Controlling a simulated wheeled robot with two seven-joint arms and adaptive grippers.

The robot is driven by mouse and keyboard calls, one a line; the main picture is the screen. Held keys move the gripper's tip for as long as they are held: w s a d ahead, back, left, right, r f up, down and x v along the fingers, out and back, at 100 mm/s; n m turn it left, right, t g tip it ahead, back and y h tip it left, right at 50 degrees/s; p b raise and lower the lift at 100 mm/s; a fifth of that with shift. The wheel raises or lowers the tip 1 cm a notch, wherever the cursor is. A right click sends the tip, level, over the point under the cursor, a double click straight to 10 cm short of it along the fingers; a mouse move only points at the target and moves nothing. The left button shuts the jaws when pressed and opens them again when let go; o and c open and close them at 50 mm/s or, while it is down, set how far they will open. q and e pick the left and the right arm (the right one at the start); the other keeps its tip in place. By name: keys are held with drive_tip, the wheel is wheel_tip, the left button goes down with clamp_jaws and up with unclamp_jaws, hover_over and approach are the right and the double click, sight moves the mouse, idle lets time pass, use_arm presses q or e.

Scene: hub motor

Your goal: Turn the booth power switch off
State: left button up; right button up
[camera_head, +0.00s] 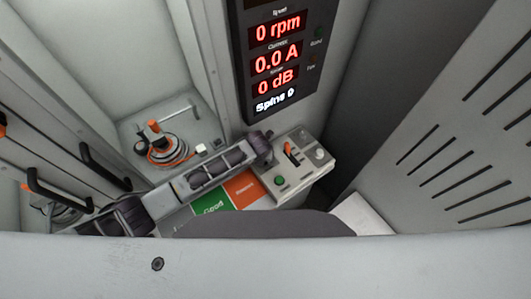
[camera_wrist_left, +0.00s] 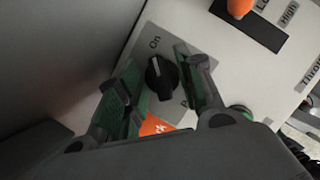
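The booth power switch is a black rotary knob (camera_wrist_left: 162,77) on a grey plate in the left wrist view. An "On" label (camera_wrist_left: 155,42) stands above it; a second label below it is partly hidden by a finger. My left gripper (camera_wrist_left: 163,90) is open, with one green-padded finger on each side of the knob. Contact cannot be told. In the head view my left gripper (camera_head: 263,147) is at the left edge of the control panel (camera_head: 307,172), and the knob is hidden there. My right gripper is not in view.
The panel also carries an orange lever (camera_head: 291,150), a green button (camera_head: 280,181) and a pale knob (camera_head: 320,154). A display (camera_head: 275,60) above reads 0 rpm, 0.0 A, 0 dB. Green (camera_head: 212,201) and orange (camera_head: 244,188) areas lie below my left arm. A slotted grey wall stands right.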

use_arm(q)
drive_tip(key=shift+f, duration=0.2)
clamp_jaws()
drive_tip(key=shift+n, duration=0.5)
drive_tip(key=shift+n+y, duration=0.8)
drive_tip(key=shift+n, duration=0.9)
drive_tip(key=n, duration=0.2)
drive_tip(key=n+y, duration=0.1)
drive_tip(key=n, duration=0.1)
drive_tip(key=shift+d+g+y, duration=0.15)
drive_tip(key=shift+g+y, duration=0.15)
drive_tip(key=shift+g, duration=0.1)
drive_tip(key=n+g+y, duration=0.1)
drive_tip(key=n, duration=0.4)
drive_tip(key=shift+n, duration=0.4)
drive_tip(key=shift+n+g+y, duration=0.5)
drive_tip(key=shift+n+g, duration=0.4)
drive_tip(key=shift+n, duration=1)
